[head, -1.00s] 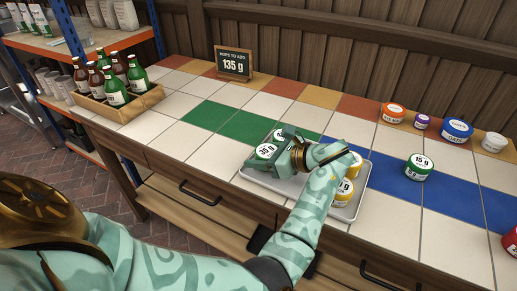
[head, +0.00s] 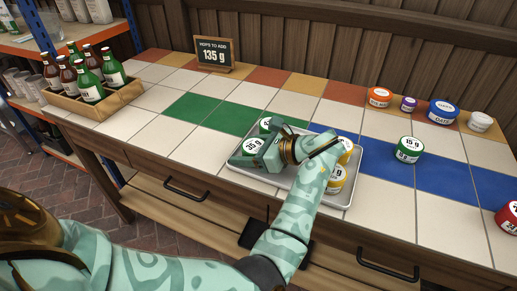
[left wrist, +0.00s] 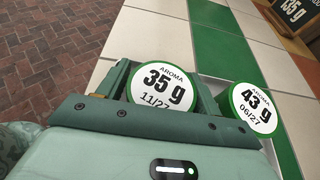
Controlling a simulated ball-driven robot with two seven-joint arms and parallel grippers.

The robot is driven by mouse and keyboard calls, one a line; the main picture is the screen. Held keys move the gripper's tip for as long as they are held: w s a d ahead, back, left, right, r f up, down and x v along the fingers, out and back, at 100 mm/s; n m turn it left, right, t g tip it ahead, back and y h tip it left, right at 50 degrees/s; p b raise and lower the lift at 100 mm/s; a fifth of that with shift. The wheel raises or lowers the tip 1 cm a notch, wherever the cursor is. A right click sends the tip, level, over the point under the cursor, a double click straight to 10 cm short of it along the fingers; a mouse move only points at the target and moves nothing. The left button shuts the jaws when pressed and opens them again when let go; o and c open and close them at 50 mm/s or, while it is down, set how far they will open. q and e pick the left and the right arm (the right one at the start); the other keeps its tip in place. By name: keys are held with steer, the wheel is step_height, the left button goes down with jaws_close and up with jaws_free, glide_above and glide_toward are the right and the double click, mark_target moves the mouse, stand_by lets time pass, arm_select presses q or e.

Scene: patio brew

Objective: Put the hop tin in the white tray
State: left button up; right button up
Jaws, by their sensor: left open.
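The white tray (head: 346,199) lies on the tiled counter, partly hidden under my left arm. My left gripper (head: 254,148) is low at the tray's left end, jaws open. A green-lidded tin marked 35 g (head: 252,146) is at its fingers; in the left wrist view this tin (left wrist: 161,86) sits between the two fingers. A second green tin marked 43 g (left wrist: 253,108) stands just outside the right finger. Two yellow tins (head: 337,181) are in the tray's right part. A green 15 g tin (head: 409,149) stands apart on the blue tiles. My right gripper is not in view.
A sign reading "Hops to add 135 g" (head: 215,54) stands at the back. A wooden crate of bottles (head: 98,108) is at the left. Several tins, including an orange one (head: 379,97), line the back right. A red tin (head: 508,220) is at the right edge.

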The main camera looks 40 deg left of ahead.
arm_select(q)
steer(key=p+v, duration=0.3)
steer(key=v, duration=0.8)
steer(key=shift+d+r, duration=0.1)
steer(key=shift+r, duration=0.2)
steer(key=shift+d+p, duration=0.3)
steer(key=shift+d, duration=0.05)
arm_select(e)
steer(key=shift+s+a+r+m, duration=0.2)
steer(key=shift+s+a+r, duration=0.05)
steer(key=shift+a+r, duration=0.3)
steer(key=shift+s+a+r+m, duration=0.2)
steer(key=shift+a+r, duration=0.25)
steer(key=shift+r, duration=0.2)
arm_select(q)
steer(key=shift+f, duration=0.1)
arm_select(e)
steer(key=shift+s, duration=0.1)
